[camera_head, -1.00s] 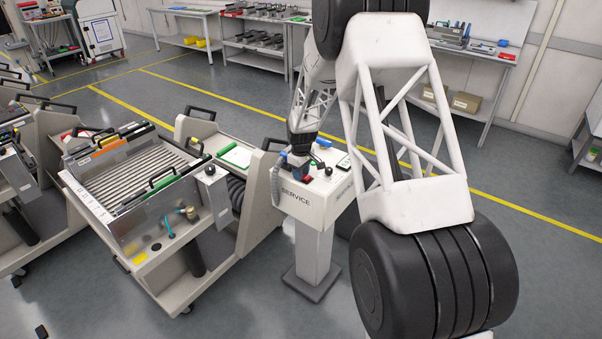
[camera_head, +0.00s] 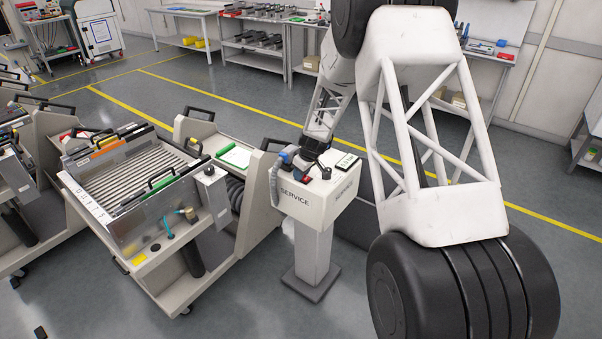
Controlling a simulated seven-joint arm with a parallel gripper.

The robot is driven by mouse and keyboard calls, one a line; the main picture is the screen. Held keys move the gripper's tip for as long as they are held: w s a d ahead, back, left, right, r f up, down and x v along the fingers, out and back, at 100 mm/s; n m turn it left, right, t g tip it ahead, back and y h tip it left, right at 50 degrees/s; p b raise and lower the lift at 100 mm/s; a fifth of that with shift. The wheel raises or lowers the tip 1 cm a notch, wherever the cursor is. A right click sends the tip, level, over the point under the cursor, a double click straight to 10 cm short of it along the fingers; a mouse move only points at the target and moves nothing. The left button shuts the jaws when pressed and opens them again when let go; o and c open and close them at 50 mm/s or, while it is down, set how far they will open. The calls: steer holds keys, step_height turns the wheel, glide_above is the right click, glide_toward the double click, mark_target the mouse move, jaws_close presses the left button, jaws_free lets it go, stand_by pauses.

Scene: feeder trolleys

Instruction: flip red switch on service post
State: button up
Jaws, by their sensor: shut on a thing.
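The service post (camera_head: 312,254) is a pale pedestal with a wide head marked SERVICE. The red switch (camera_head: 326,174) shows as a small red patch on top of the head, near the middle. My gripper (camera_head: 318,168) reaches down from behind onto the top of the head, its dark fingers at the red switch. It is shut on the switch, though the fingers are small and dark here. My gripper hides part of the switch and the panel around it. I cannot tell which way the switch lies.
A blue-ended grey hose (camera_head: 275,184) hangs at the head's left side. A feeder trolley (camera_head: 254,218) stands close on the left. Open floor lies in front.

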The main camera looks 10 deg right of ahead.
mark_target(307, 178)
steer(key=shift+s+t+y, duration=0.1)
steer(key=shift+t+y, duration=0.2)
stand_by(0.4)
steer(key=o, duration=0.9)
steer(key=shift+d+r, duration=0.1)
steer(key=shift+r, duration=0.05)
steer(key=shift+v, duration=3.75)
steer(key=shift+s, duration=0.1)
